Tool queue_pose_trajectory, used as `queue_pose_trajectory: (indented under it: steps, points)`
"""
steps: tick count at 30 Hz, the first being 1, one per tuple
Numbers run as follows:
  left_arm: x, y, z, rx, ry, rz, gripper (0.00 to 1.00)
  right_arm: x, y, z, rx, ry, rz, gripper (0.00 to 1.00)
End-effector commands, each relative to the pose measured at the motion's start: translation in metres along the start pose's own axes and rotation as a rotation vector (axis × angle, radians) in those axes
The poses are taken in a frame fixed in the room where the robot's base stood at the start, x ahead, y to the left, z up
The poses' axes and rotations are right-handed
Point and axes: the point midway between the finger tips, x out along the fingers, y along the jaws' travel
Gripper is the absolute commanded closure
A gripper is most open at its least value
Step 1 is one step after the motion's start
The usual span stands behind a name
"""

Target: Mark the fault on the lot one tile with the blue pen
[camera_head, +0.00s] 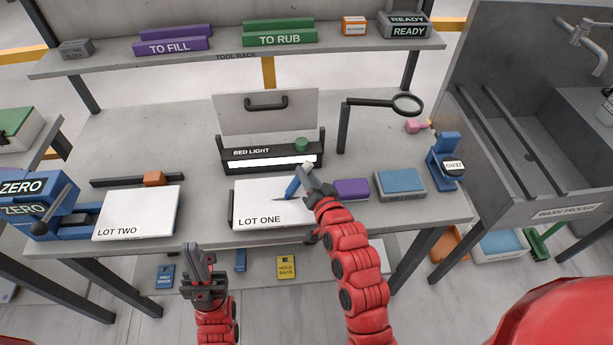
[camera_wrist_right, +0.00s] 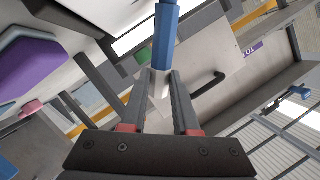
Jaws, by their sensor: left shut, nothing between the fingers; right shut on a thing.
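The lot one tile (camera_head: 252,207) is a white slab lying flat at the table's front edge, below the bed light. My right gripper (camera_head: 304,176) is above the tile's right part, shut on the blue pen (camera_head: 292,187). The pen tilts with its lower end down toward the tile; I cannot tell if it touches. A thin dark line (camera_head: 279,199) shows beside the pen's lower end; I cannot tell if it is fault or ink. In the right wrist view the pen (camera_wrist_right: 166,40) sits between the fingertips. My left gripper (camera_head: 198,262) is shut and empty before the table edge.
The bed light (camera_head: 270,155) stands behind the tile. A purple block (camera_head: 351,189) and a blue-topped pad (camera_head: 400,182) lie to its right. A magnifier (camera_head: 406,104) stands behind them. The lot two tile (camera_head: 137,212) and blue ZERO device (camera_head: 52,219) are on the left.

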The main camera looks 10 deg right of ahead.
Motion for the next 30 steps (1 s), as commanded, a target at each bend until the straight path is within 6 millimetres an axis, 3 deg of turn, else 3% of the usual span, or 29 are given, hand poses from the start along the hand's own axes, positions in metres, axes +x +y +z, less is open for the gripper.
queue_pose_trajectory:
  steps: [30]
  points:
    - [-0.0084,0.0004,0.0014,0.000,0.000,0.000,1.00,0.0013,0.0048,-0.0038,-0.002,-0.001,0.002,1.00]
